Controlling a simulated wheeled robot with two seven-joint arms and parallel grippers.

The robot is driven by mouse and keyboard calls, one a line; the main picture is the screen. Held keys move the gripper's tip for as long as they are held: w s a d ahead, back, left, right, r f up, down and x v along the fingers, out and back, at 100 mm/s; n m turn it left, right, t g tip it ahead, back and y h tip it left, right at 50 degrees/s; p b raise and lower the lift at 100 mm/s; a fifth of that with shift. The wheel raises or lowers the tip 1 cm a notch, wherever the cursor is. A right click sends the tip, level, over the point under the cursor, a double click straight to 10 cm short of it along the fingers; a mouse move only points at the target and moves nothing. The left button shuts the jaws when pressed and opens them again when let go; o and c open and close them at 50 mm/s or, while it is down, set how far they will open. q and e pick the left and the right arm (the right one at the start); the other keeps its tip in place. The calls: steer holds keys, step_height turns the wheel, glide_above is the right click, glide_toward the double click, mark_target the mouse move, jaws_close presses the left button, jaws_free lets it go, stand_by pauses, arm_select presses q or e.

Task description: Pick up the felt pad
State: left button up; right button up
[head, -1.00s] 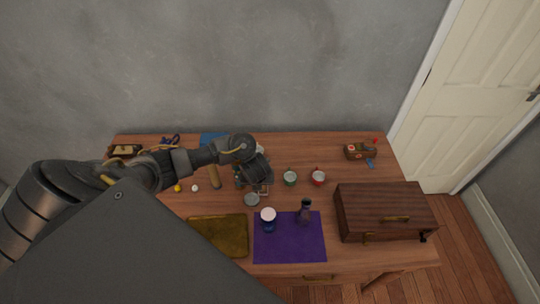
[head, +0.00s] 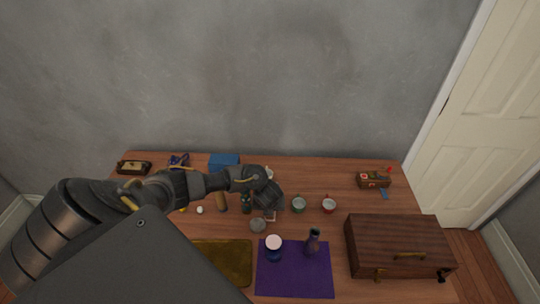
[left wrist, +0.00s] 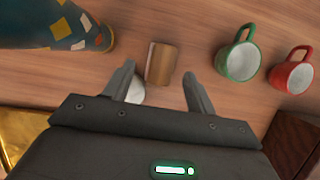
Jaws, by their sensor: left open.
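A small brown block with a paler tan side (left wrist: 161,63) lies on the table in the left wrist view. It may be the felt pad, but I cannot tell for sure. It lies between and just beyond the fingertips of my left gripper (left wrist: 157,80), which is open and empty. In the head view my left gripper (head: 270,197) hangs over the middle of the table. The small block (head: 270,215) shows partly below it. My right gripper is not in view.
A green cup (left wrist: 238,60) and a red cup (left wrist: 292,72) stand right.

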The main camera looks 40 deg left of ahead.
arm_select(q)
steer(key=x, duration=0.4)
steer(key=shift+w+d+f, duration=0.1)
steer(key=shift+w+f, duration=0.1)
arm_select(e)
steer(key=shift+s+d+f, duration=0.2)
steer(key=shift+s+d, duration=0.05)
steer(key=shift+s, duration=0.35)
arm_select(q)
steer(key=shift+s, duration=0.1)
steer(key=shift+c, duration=0.3)
steer(key=shift+c, duration=1.2)
steer(key=c, duration=0.8)
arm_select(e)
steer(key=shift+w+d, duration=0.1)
arm_select(q)
steer(key=shift+c, duration=0.3)
steer(key=shift+r, duration=0.1)
